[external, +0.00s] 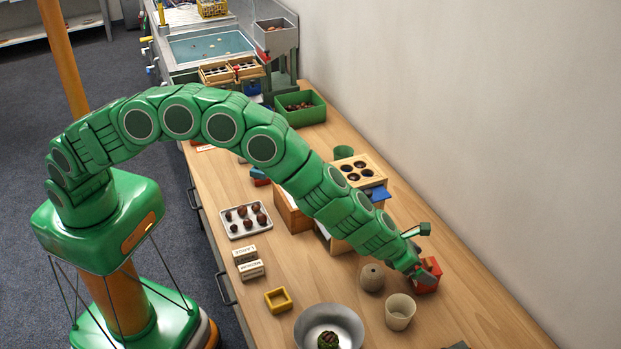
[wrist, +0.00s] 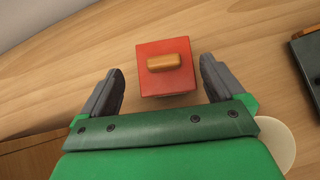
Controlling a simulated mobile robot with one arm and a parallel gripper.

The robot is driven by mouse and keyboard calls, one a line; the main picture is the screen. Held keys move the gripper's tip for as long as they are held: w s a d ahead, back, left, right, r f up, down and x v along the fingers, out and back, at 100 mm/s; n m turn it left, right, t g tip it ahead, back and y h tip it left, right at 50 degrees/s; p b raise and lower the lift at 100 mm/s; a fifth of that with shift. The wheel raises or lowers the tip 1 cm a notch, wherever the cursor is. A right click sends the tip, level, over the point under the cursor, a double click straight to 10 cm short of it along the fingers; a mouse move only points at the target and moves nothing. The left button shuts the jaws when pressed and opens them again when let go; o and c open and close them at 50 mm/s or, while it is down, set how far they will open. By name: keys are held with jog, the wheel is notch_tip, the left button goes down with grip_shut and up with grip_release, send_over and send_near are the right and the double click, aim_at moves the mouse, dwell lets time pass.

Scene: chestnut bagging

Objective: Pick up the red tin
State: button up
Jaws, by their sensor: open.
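The red tin (wrist: 166,79) is a small square box with a wooden handle (wrist: 163,62) on its lid. In the wrist view it stands on the wooden counter, just ahead of and between my gripper's fingers. My gripper (wrist: 160,88) is open, with a dark finger on each side of the tin and a visible gap to both. In the external view the red tin (external: 428,284) is at the right end of my arm, partly hidden by my gripper (external: 424,270).
A white cup (external: 399,312) and a grey-brown round pot (external: 372,278) stand close to the tin. A metal bowl (external: 344,316) holds a dark green item. A yellow square frame (external: 268,301) and a tray of chestnuts (external: 228,230) are further left. The counter right of the tin is clear.

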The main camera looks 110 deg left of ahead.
jog(key=shift+w+a+f, duration=0.15)
jog(key=shift+w+f, duration=0.35)
jog(key=shift+f, duration=0.25)
jog(key=shift+w+a+f, duration=0.1)
jog(key=shift+w+f, duration=0.35)
jog(key=shift+f, duration=0.25)
jog(key=shift+w+a+f, duration=0.3)
jog(key=shift+f, duration=0.2)
jog(key=shift+w+f, duration=0.2)
jog(key=shift+w, duration=0.1)
grip_shut()
